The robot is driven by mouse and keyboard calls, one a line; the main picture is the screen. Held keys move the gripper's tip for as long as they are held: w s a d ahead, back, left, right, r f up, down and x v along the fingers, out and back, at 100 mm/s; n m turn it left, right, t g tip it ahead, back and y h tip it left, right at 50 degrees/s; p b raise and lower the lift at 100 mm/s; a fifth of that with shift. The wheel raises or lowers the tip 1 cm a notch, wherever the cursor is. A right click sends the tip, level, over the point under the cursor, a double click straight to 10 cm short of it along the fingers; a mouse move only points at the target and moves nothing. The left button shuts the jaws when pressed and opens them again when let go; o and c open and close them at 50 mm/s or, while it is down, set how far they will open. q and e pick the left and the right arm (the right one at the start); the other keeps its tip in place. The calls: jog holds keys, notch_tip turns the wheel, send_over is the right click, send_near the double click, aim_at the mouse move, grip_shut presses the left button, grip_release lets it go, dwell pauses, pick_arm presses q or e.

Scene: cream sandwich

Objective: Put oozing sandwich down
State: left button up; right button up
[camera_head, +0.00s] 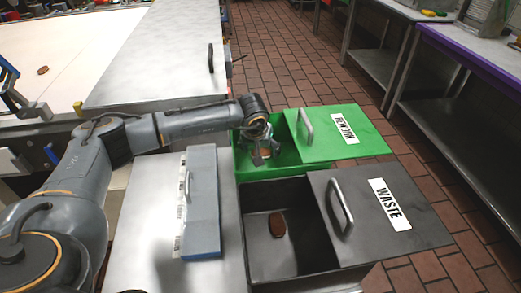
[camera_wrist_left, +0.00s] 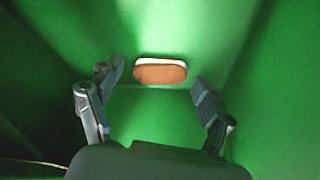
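The sandwich (camera_wrist_left: 160,72) is a brown oval biscuit with a white cream edge. It shows in the left wrist view against the green inside of the rework bin (camera_head: 318,165), apart from both fingers. My left gripper (camera_head: 264,155) is inside the mouth of that green bin in the head view. Its two fingers stand wide apart on either side of the sandwich in the wrist view, with nothing between them touching. My right gripper is not in view.
A dark waste bin (camera_head: 262,262) stands in front of the green bin, with a brown sandwich (camera_head: 278,225) in it. A metal table (camera_head: 165,50) and a white conveyor (camera_head: 75,50) with another sandwich (camera_head: 43,70) are at the left. Shelved benches (camera_head: 470,100) stand at the right.

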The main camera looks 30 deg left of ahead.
pick_arm(q)
jog(key=shift+r, duration=0.1)
jog(key=shift+r, duration=0.25)
jog(key=shift+s+d+r, duration=0.1)
jog(key=shift+s+r, duration=0.05)
jog(key=shift+r, duration=0.15)
jog(key=b+v, duration=0.1)
jog(key=v, duration=1)
